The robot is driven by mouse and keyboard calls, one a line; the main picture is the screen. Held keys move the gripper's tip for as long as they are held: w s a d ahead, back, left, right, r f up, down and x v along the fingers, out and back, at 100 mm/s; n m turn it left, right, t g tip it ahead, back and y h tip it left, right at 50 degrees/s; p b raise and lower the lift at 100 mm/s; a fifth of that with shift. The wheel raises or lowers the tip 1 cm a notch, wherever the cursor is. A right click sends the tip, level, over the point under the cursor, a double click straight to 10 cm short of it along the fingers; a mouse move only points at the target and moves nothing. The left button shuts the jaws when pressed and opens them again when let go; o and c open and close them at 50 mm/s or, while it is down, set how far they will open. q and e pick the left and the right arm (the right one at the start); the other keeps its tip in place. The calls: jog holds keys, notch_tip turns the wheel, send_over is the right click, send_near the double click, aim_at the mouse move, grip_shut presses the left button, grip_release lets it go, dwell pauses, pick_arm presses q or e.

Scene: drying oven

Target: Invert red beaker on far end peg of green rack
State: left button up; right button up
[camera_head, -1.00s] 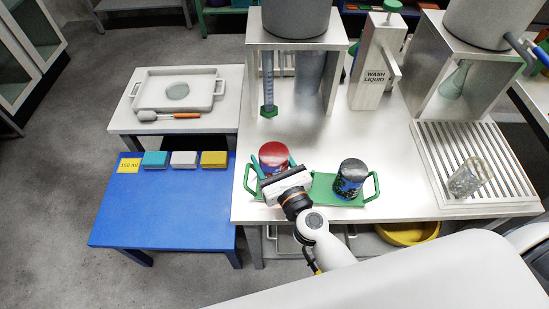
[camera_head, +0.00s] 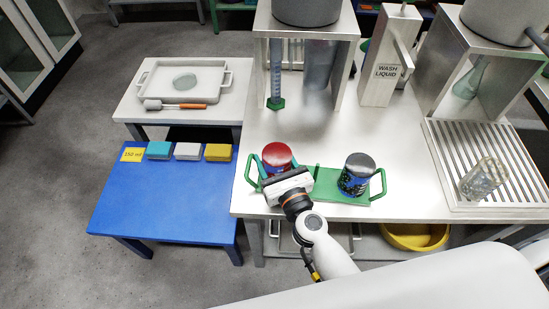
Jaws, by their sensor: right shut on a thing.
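The red beaker (camera_head: 277,153) stands at the left end of the green rack (camera_head: 328,188) on the steel table. Its flat red end faces up; its lower part and the peg are hidden behind my gripper. A dark beaker with blue marks (camera_head: 356,177) stands at the right part of the rack. I cannot tell whether the red beaker touches the rack. My left gripper is not in view.
A slatted drain tray (camera_head: 440,150) with a clear beaker (camera_head: 484,178) is at right. A blue table (camera_head: 165,205) with coloured blocks is at left. The steel table (camera_head: 345,130) is clear behind the rack.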

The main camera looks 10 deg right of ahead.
pick_arm(q)
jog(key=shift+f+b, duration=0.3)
jog(key=shift+b, duration=0.2)
pick_arm(e)
jog(key=shift+d+f, duration=0.15)
jog(key=shift+f, duration=0.35)
jog(key=o, duration=1.2)
jog(key=shift+c, duration=0.2)
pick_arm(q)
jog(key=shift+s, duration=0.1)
